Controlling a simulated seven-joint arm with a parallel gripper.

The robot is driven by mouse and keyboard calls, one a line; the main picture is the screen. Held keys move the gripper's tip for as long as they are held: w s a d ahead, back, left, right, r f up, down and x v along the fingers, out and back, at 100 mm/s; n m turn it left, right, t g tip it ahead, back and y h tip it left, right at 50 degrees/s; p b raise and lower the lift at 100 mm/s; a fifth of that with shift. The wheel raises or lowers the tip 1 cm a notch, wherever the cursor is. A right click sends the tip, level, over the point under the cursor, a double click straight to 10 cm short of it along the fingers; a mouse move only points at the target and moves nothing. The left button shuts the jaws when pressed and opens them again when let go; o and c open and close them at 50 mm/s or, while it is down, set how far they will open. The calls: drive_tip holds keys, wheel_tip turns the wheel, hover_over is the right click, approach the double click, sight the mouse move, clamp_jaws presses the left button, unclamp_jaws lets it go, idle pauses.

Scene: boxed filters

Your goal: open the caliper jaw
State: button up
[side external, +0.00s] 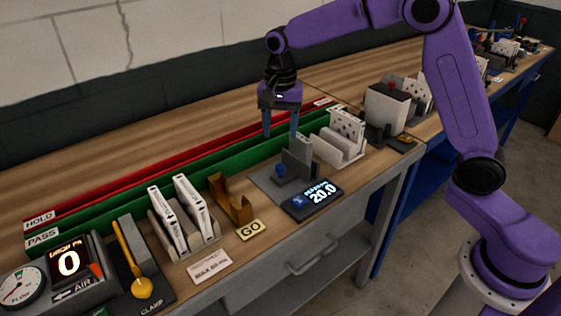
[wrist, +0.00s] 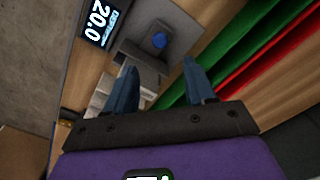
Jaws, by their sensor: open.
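In the wrist view the blue knob (wrist: 159,40) and the display (wrist: 97,22) lie beyond my fingertips. My gripper (side external: 281,132) is open and empty, pointing down above and behind the gauge. Its two blue fingers also show in the wrist view (wrist: 160,68), with a gap between them. Whether the caliper jaw itself is open cannot be told.
Green (side external: 150,195) and red (side external: 130,167) rails run behind the gauge. White filters stand in a rack (side external: 202,236) at left, beside a brown holder (side external: 233,204) and GO sign. Another white rack (side external: 338,150) stands close on the right. A yellow-handled clamp (side external: 131,257) is at front left.

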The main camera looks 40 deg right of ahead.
sight(281, 166)
wheel_tip(281, 166, down, 10)
drive_tip(key=shift+f, duration=0.25)
idle(0.3)
